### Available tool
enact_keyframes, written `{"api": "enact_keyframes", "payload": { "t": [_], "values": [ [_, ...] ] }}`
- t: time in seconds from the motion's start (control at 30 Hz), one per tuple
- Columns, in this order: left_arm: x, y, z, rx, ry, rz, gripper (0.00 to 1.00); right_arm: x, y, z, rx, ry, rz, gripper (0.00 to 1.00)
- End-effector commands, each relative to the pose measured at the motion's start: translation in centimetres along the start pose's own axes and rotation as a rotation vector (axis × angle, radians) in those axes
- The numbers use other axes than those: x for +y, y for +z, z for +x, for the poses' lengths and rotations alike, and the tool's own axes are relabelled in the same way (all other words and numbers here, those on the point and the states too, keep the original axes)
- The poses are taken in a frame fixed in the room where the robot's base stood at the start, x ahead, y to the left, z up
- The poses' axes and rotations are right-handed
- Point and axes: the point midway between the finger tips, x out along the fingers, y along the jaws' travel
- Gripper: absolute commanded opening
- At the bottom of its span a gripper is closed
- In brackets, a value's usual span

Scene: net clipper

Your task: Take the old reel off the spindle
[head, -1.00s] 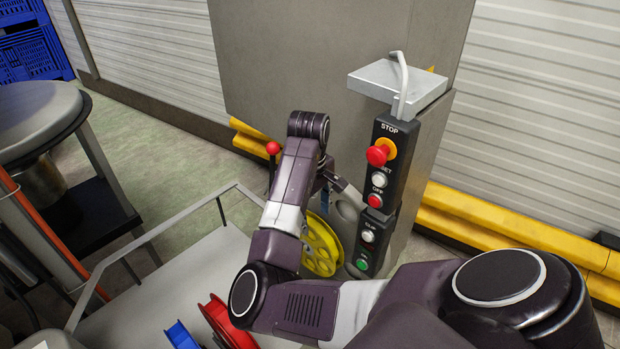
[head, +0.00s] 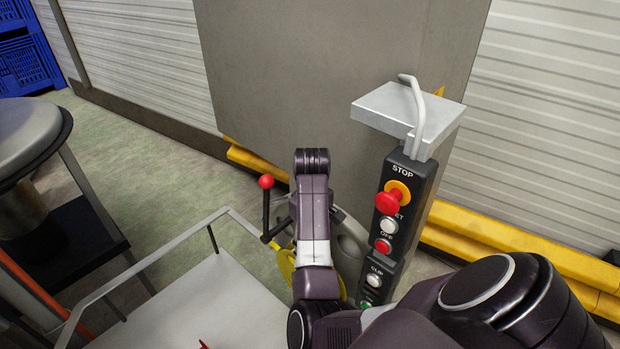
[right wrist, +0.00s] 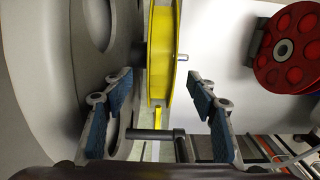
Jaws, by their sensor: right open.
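The yellow reel (right wrist: 160,60) is seen edge-on in the right wrist view, with a short metal spindle tip (right wrist: 183,57) sticking out on its right side. In the head view only part of the yellow reel (head: 287,266) shows; my right arm covers the rest. My right gripper (right wrist: 159,78) is open, with one blue-padded finger on either side of the reel's line. The reel stands between or just beyond the fingertips, with gaps on both sides and no visible contact. My left gripper is out of view.
A red reel (right wrist: 287,50) is at the right of the right wrist view. A control post (head: 396,215) with a red stop button stands close right of my right arm. A red-knobbed lever (head: 266,182) is left of it. A pale railed table (head: 190,300) lies lower left.

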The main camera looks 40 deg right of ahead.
Motion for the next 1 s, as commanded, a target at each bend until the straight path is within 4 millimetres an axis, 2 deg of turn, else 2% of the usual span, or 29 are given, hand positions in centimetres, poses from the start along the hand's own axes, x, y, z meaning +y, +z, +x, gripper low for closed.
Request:
{"api": "enact_keyframes", "payload": {
  "t": [0.1,0.23,0.37,0.53,0.7,1.0],
  "values": [
    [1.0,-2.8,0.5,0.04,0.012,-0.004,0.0,0.2,-0.1,1.0,0.002,0.007,0.0,0.53],
    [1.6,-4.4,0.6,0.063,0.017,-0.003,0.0,0.1,-0.1,1.4,0.004,0.004,0.0,0.53],
    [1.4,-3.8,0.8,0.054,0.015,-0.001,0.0,0.1,0.0,2.1,-0.001,0.003,-0.001,0.53],
    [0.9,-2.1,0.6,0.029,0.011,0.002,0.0,-0.1,0.1,4.8,-0.002,-0.002,0.0,0.53],
    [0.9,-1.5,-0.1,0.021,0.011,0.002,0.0,-0.1,0.0,6.7,-0.001,-0.002,-0.001,0.53],
    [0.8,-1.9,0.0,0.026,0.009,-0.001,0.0,0.0,-0.1,7.1,0.002,0.001,0.0,0.51]
  ]
}}
